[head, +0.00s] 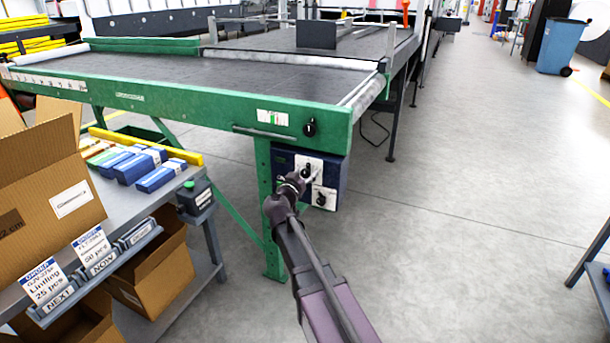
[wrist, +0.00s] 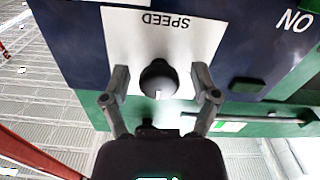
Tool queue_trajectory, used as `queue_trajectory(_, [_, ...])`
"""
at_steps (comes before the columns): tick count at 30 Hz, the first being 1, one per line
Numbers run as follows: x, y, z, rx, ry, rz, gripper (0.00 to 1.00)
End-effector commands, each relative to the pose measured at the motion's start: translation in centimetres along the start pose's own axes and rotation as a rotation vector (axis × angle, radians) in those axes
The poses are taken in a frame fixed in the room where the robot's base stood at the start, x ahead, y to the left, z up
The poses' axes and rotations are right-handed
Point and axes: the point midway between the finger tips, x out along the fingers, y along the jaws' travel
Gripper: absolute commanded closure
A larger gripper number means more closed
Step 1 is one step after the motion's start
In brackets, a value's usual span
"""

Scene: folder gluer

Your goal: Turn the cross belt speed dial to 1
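The speed dial (wrist: 158,78) is a round black knob on a white plate (wrist: 135,30) marked SPEED, upside down in the wrist view. A small white mark shows on the knob's lower part; no scale numbers are readable. My gripper (wrist: 160,87) is open, one finger on each side of the knob, with visible gaps. In the head view my gripper (head: 292,184) is at the blue control box (head: 332,178) under the green conveyor's end. An upper black knob (head: 306,171) shows just beyond it, and a lower knob (head: 321,199) sits on another white plate.
Another black knob (head: 310,128) is on the green conveyor frame (head: 210,115) above the box. A workbench (head: 205,212) with blue packs and cardboard boxes stands at the left. The floor (head: 470,170) to the right is open. A blue bin (head: 561,45) stands far off.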

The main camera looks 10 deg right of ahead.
Motion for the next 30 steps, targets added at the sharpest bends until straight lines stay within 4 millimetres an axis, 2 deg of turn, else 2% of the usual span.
queue_trajectory(1, [-0.01,0.0,0.0,0.0,0.0,0.0,0.46])
queue_trajectory(6, [0.0,-0.01,0.0,0.0,0.0,0.0,0.96])
queue_trajectory(7, [0.0,-0.02,-0.01,0.0,0.0,0.0,1.0])
queue_trajectory(20, [0.06,-0.11,-0.04,-0.047,0.001,-0.002,1.0])
queue_trajectory(30, [0.11,-0.1,-0.06,-0.244,0.002,-0.003,1.0])
